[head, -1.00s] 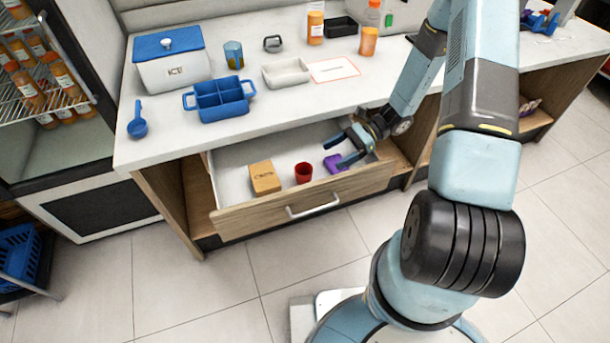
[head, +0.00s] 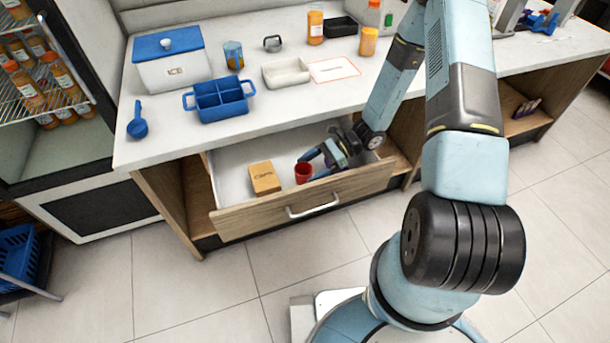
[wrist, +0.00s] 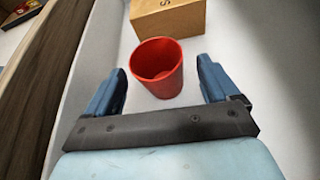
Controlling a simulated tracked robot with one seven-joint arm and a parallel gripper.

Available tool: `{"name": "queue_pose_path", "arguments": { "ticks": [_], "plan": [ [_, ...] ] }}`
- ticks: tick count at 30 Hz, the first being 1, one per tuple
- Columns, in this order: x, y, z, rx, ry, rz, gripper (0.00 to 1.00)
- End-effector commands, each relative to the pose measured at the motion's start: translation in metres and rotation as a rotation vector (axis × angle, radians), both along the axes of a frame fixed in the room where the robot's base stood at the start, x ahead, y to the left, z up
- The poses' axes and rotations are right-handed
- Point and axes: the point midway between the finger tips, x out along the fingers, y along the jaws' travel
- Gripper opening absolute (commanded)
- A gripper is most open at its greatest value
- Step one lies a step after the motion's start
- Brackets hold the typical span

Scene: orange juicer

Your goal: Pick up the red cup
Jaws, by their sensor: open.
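The red cup (head: 303,173) stands upright in the open drawer (head: 235,222), right of a small brown box. In the wrist view the cup (wrist: 157,68) sits just ahead of and between my two blue fingers, with its open top showing. My gripper (head: 309,167) is open and empty, low in the drawer on the cup's right side. Its fingers (wrist: 158,85) are spread wider than the cup. I cannot tell whether a finger touches the cup.
The brown box (head: 264,178) stands close to the cup, beyond it in the wrist view. The drawer's front wall and the counter edge (head: 250,128) bound the space. On the counter are a blue divided tray (head: 219,100) and a white tray (head: 286,73).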

Motion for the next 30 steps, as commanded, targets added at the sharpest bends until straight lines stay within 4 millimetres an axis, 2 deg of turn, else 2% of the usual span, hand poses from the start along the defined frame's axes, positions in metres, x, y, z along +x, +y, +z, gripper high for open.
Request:
{"name": "queue_pose_path", "arguments": {
  "ticks": [4,22,30],
  "plan": [
    [0.0001,-0.0003,0.0001,0.000,0.000,0.000,0.88],
    [0.0002,-0.0006,0.0001,-0.001,0.000,0.000,0.30],
    [0.0003,-0.0007,0.0013,-0.001,-0.001,0.000,0.29]
  ]
}}
